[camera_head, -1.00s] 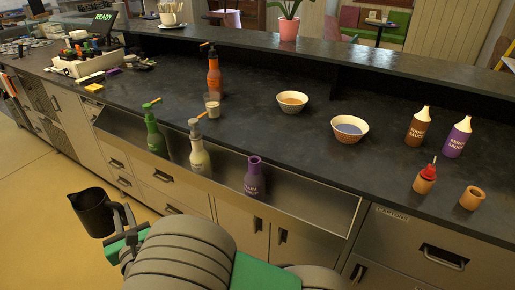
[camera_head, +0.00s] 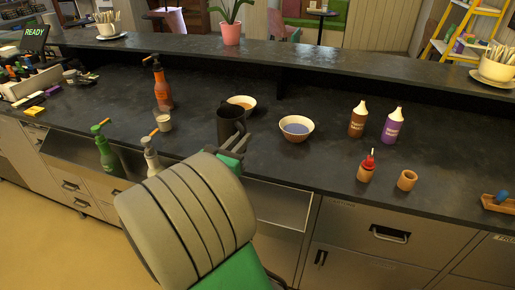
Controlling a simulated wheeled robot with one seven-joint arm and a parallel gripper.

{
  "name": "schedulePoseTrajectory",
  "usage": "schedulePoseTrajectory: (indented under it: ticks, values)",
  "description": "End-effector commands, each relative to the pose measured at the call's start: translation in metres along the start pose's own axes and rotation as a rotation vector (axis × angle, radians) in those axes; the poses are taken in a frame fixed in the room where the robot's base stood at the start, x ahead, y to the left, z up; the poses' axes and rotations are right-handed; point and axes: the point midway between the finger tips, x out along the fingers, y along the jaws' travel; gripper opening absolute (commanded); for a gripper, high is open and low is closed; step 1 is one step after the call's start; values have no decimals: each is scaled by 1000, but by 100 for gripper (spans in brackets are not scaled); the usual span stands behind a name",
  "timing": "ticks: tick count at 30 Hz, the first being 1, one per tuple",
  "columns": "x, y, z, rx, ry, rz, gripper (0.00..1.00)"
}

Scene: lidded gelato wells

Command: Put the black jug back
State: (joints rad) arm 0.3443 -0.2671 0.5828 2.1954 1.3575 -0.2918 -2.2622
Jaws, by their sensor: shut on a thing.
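The black jug (camera_head: 228,124) is upright over the dark counter, in front of a small bowl that it partly hides. My gripper (camera_head: 237,143) is shut on the jug's handle side, at the jug's right. My arm comes up from the bottom of the picture and hides part of the counter's front edge. I cannot tell whether the jug's base touches the counter.
A bowl with bluish contents (camera_head: 296,128) stands close right of the jug, and a bowl with orange contents (camera_head: 242,102) behind it. A small cup (camera_head: 164,122) and an orange bottle (camera_head: 162,88) stand to the left. Sauce bottles (camera_head: 392,125) stand right.

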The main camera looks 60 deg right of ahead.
Motion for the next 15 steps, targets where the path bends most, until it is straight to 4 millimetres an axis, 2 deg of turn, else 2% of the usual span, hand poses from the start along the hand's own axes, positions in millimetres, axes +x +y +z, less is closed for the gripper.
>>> schedulePoseTrajectory:
  ticks: [5, 11, 15]
  values:
    - [30, -11, -12, -3, 3, -22, 0]
    - [87, -16, -37, -3, 4, -21, 0]
    - [115, -16, -71, -4, 4, -15, 0]
